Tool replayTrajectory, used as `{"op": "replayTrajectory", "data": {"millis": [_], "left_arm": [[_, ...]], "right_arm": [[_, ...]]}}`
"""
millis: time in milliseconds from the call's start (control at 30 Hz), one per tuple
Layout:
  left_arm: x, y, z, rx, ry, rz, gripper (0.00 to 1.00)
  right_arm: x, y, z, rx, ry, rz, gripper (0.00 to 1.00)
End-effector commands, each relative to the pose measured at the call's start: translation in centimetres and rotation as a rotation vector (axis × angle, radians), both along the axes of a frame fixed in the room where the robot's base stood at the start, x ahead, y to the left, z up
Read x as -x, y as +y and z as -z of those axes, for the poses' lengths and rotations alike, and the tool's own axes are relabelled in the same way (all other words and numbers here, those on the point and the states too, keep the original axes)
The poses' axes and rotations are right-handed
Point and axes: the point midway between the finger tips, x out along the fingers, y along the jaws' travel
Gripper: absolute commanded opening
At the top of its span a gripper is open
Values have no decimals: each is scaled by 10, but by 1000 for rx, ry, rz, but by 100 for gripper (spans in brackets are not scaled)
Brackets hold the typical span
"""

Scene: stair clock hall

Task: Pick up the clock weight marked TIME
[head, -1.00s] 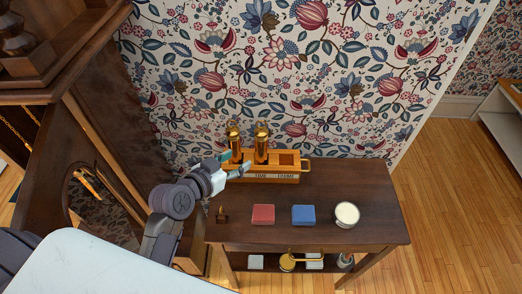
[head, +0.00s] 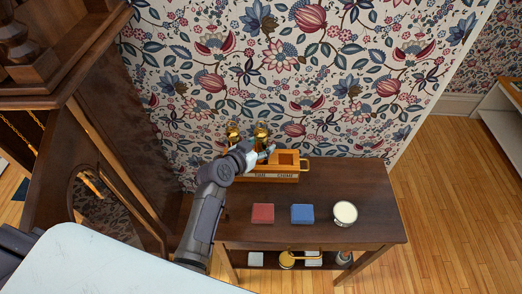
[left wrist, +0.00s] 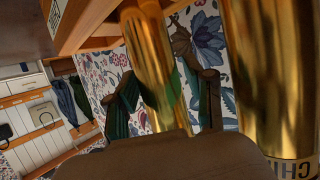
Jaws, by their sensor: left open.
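Two brass cylinder weights stand in a wooden rack (head: 289,161) on the side table; its front label reads TIME at left and CHIME at right. The left weight (head: 233,134) stands on the TIME side and the other weight (head: 262,133) beside it. My left gripper (head: 266,153) is at the rack, its arm hiding the lower weights. In the left wrist view, my open fingers (left wrist: 165,98) line up either side of one brass weight (left wrist: 150,50), whose marking is hidden. The other weight (left wrist: 270,80), lettered CHI, is close at right. I cannot tell whether the fingers touch. My right gripper is not in view.
On the dark table (head: 375,205) lie a red block (head: 263,213), a blue block (head: 302,213) and a round white-topped container (head: 345,213). A lower shelf holds brass items (head: 287,259). Patterned wall stands close behind; a tall clock case (head: 130,130) is at left.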

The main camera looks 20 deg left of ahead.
Motion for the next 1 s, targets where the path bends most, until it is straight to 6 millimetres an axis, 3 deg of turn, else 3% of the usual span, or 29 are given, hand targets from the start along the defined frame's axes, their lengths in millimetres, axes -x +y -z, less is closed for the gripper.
{"op": "replayTrajectory", "data": {"millis": [200, 500, 1000], "left_arm": [[0, 0, 0, 0, 1, 0, 50], [0, 0, 1, 0, 1, 0, 0], [-1, 0, -9, 1, -9, -1, 0]], "right_arm": [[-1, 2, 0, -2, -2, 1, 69], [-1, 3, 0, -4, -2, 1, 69], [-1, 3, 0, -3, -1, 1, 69]]}}
